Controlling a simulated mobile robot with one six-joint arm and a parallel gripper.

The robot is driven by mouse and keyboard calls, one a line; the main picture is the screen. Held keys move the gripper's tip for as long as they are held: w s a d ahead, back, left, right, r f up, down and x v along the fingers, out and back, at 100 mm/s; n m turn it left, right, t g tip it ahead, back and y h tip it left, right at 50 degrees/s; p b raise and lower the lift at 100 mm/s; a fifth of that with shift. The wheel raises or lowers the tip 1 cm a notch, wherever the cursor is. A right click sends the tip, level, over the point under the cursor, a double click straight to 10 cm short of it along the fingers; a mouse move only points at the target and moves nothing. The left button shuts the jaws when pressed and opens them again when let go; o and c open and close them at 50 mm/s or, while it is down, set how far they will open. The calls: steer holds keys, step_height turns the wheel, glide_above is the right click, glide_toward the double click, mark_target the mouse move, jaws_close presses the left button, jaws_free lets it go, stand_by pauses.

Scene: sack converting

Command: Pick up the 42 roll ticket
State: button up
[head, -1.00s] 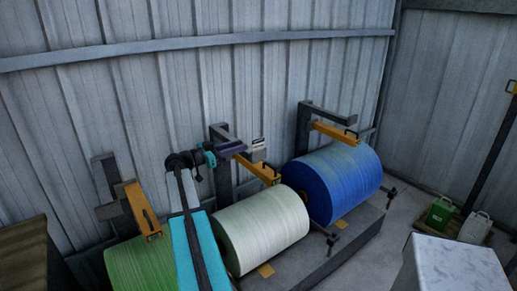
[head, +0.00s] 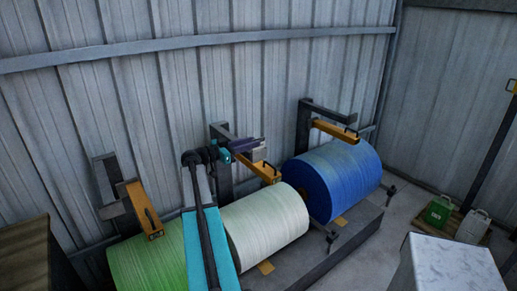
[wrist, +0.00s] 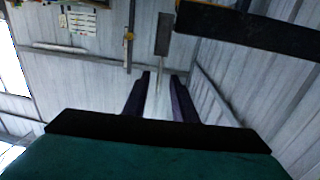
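A small pale card (head: 259,154), which looks like the roll ticket, is at the middle stand's bracket above the white roll; its number cannot be read. My gripper (head: 262,142), with purple fingers, is right at the card in the head view and covers its upper part. In the wrist view my gripper (wrist: 160,78) has its two fingers apart, with a pale patch between them that I cannot identify for sure. Whether the fingers touch the card cannot be told.
A green roll (head: 150,267), a white roll (head: 265,225) and a blue roll (head: 335,182) lie in a row below. Yellow-orange arms (head: 335,131) jut out above them. A corrugated wall (head: 250,85) stands close behind. A pale-topped block (head: 455,262) is at right.

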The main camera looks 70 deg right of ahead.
steer(key=shift+s+d+r+p, duration=0.2)
steer(key=shift+s+d+p, duration=0.3)
steer(key=shift+s+d, duration=0.15)
steer(key=shift+p+x, duration=0.35)
steer(key=shift+x, duration=0.7)
steer(key=shift+f, duration=0.15)
steer(key=shift+c, duration=0.3)
jaws_close()
